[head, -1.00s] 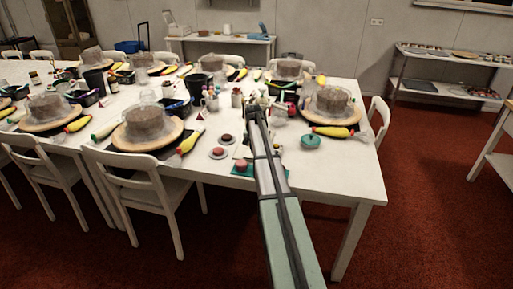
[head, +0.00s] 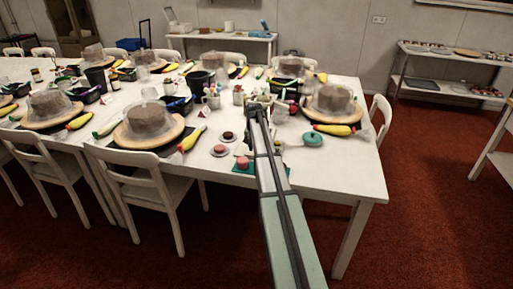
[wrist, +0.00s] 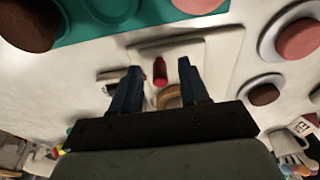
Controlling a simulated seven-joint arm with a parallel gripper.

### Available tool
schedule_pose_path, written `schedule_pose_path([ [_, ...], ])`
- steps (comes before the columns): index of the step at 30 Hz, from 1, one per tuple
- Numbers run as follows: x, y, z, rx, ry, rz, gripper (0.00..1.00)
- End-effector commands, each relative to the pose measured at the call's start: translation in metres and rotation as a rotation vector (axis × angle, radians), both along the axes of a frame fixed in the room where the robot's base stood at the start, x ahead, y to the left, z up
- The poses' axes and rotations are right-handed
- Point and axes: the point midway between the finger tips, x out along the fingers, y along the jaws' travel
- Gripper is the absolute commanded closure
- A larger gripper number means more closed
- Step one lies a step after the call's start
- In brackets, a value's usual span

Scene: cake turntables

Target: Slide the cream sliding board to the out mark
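A pale cream flat board (wrist: 200,58) lies on the table in the wrist view, just beyond my fingers; I take it for the sliding board. A red upright piece (wrist: 160,72) and a round tan wooden piece (wrist: 172,97) show between the fingers; whether they are fixed to the board I cannot tell. My gripper (wrist: 160,82) is open, its two dark fingers apart with no visible grip on anything. In the head view my gripper (head: 257,104) is over the table's near right part, and my arm hides much of the board. I cannot make out the out mark for certain.
A teal mat (wrist: 100,22) with reddish round pieces lies beside the board. Small plates with a pink cake (head: 220,150) and a dark cake (head: 228,135) are close by. A teal round item (head: 312,139) sits right of my arm. The table's front right corner (head: 350,185) is clear.

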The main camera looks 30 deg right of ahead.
Motion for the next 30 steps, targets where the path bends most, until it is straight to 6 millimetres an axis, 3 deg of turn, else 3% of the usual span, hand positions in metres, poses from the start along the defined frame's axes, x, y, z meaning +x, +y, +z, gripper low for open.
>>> schedule_pose_path([
  [11, 0.001, -0.001, 0.007, -0.002, -0.001, 0.000, 0.55],
  [30, 0.001, -0.002, 0.059, -0.004, -0.002, 0.000, 0.55],
])
